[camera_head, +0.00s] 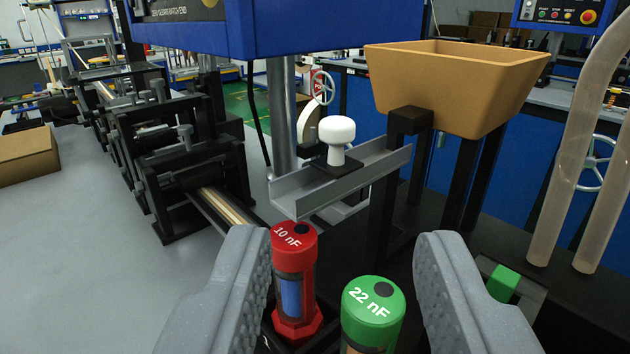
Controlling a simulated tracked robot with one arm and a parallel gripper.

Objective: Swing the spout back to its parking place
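The spout is a grey metal channel (297,195) in the middle of the view, with a white mushroom-shaped knob (337,133) standing on a dark plate on it. Its right end reaches the dark stand in front of the tan hopper (455,85). Its left, lower end lies just behind the red canister marked 10 nF (293,275). My gripper (344,243) is open and empty, its two grey ribbed fingers at the bottom left and right. The knob is beyond the fingertips, apart from them. I cannot tell which spot is the parking place.
A green-topped canister marked 22 nF (370,310) stands low between the fingers. A grey post (283,120) rises behind the spout under a blue housing (300,30). Pale tubes (568,160) and a small green block (503,283) are at right. A black roller machine (185,165) stands left.

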